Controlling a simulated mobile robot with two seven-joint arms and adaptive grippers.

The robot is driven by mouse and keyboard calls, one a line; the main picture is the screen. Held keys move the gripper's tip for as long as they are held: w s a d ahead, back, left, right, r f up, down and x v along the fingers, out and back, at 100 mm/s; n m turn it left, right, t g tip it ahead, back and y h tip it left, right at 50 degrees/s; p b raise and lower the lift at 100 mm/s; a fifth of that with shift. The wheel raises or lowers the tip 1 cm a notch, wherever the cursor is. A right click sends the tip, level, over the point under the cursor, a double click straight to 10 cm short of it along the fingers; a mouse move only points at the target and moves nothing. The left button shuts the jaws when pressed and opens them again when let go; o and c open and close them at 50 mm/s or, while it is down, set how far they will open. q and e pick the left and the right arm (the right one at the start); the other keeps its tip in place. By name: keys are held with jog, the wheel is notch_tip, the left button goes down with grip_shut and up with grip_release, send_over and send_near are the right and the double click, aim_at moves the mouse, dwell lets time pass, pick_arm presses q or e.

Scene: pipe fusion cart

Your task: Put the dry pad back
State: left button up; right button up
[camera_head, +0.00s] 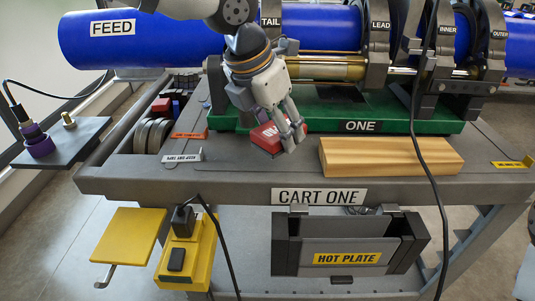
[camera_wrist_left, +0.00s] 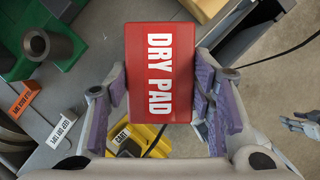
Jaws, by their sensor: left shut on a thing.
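The dry pad (camera_head: 265,138) is a red block with white lettering. My left gripper (camera_head: 292,136) is shut on it and holds it over the grey cart top, near the green base. In the left wrist view the pad (camera_wrist_left: 160,72) fills the middle, upright between the purple-lined fingers (camera_wrist_left: 160,95), its DRY PAD label facing the camera. I cannot tell from the pictures whether the pad touches the cart top. A grey fingered shape (camera_wrist_left: 300,124) at the right edge of the left wrist view looks like my right gripper; its opening is unclear.
A wooden block (camera_head: 390,157) lies on the cart top to the right. Blue pipes (camera_head: 320,28) sit clamped behind. A hot plate holder (camera_head: 348,245) and yellow box (camera_head: 186,255) hang in front.

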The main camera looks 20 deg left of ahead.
pick_arm(q)
send_over(272, 163)
jog(key=s, duration=0.1)
jog(key=f, duration=0.5)
jog(key=shift+s+a+f+b, duration=0.15)
jog(key=shift+a+f+b, duration=0.15)
jog(key=shift+f+b, duration=0.1)
notch_tip(272, 163, down, 3)
jog(key=shift+r, duration=0.2)
pick_arm(e)
jog(key=shift+s+f+g, duration=0.3)
jog(key=shift+s+f, duration=0.4)
jog(key=shift+s, duration=0.05)
pick_arm(q)
jog(key=o, duration=1.1)
jog(key=shift+f, duration=0.2)
